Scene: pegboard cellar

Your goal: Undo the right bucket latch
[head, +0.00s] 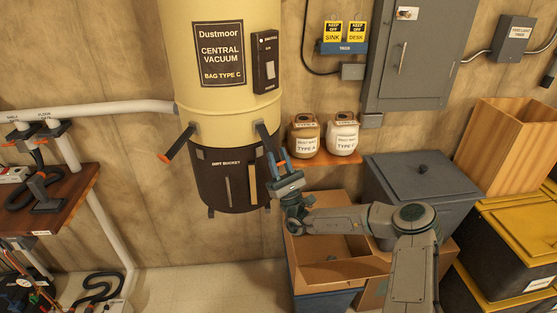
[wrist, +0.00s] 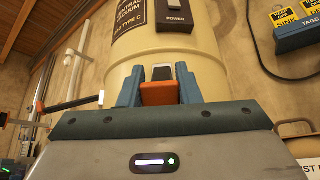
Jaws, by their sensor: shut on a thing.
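The cream vacuum canister (head: 220,60) is on the wall with the dark dirt bucket (head: 228,185) beneath it. The right bucket latch (head: 262,131) is a dark lever on the canister's right side. In the wrist view its orange tip (wrist: 160,93) sits between the blue fingers, with the dark lever behind it. My gripper (head: 277,160) is shut on this latch; it also shows in the wrist view (wrist: 158,84). The left latch (head: 178,143) sticks outward and down from the canister, with an orange tip. The right latch's lower end is mostly hidden by my fingers in the head view.
A shelf (head: 325,162) with two jars stands right of the gripper. Below are an open cardboard box (head: 325,275) and a grey lidded bin (head: 425,180), close under my arm. A wooden bench (head: 60,200) is at the left. Floor below the bucket is clear.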

